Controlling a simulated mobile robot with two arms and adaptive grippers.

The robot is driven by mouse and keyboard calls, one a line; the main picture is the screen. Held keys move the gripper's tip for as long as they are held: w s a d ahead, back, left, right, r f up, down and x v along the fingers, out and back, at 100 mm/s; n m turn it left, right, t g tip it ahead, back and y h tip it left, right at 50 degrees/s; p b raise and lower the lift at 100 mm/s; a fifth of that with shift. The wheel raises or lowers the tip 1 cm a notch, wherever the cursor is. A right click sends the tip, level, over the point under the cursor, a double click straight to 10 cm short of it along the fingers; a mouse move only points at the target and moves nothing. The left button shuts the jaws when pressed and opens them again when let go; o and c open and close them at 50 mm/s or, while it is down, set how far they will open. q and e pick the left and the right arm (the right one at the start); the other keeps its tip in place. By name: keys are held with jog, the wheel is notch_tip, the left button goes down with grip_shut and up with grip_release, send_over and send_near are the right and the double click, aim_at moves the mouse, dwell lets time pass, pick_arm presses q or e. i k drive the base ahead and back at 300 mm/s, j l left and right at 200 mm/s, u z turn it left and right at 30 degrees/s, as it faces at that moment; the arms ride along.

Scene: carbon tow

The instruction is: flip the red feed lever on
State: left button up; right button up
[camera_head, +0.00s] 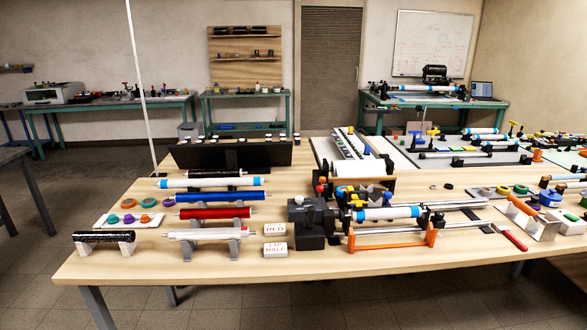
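Neither of my grippers shows in the head view. A dark machine block (309,222) stands near the middle of the table. A long red handle (512,238) lies at the right front of the table.
Red (213,212), blue (207,197) and white (210,233) tubes rest on stands on the wooden table (130,265). A black tube (103,237) and a white tray of rings (122,220) are at left. A card reading RED (275,229) lies in front. The front left edge is clear.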

aim_at(320, 188)
jog(key=i+l+z, duration=0.1)
jog(key=l, duration=0.35)
jog(key=i+l+z, duration=0.1)
jog(key=l, duration=0.3)
jog(key=i+l, duration=0.1)
jog(key=l, duration=0.3)
jog(key=i+l+z, duration=0.15)
jog(key=l, duration=0.3)
jog(key=i+l+z, duration=0.1)
jog(key=l, duration=0.3)
